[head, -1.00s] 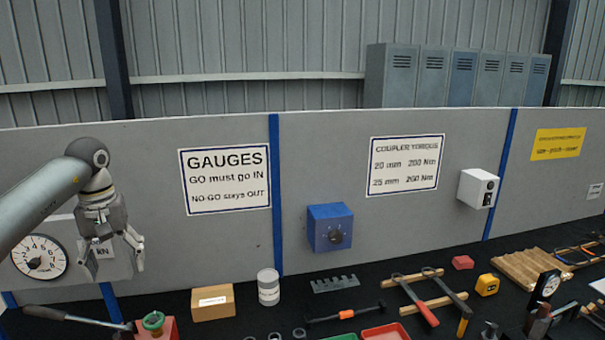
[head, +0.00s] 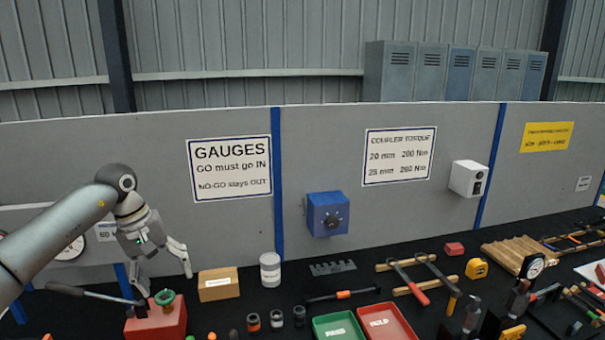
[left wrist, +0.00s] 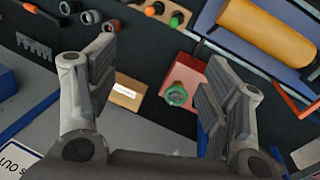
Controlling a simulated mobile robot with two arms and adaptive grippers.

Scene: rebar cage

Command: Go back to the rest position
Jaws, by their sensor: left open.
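My left gripper (head: 166,272) is open and empty. In the head view it hangs at the left, in front of the grey panel, with its fingers pointing down. In that view its fingers appear near a red block (head: 158,318) that has a green ring-shaped part (head: 165,297) on it. In the left wrist view the two fingers stand wide apart, with the red block (left wrist: 188,80) and a cardboard box (left wrist: 127,92) seen beyond the gap between them. Nothing is between the fingertips. My right gripper is not in view.
The cardboard box (head: 219,284) and a white canister (head: 270,270) stand by the panel. A blue box (head: 327,214) is mounted on the panel. A green tray (head: 338,326), a red tray (head: 386,322) and several tools crowd the dark bench. A long-handled tool (head: 92,293) lies at the left.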

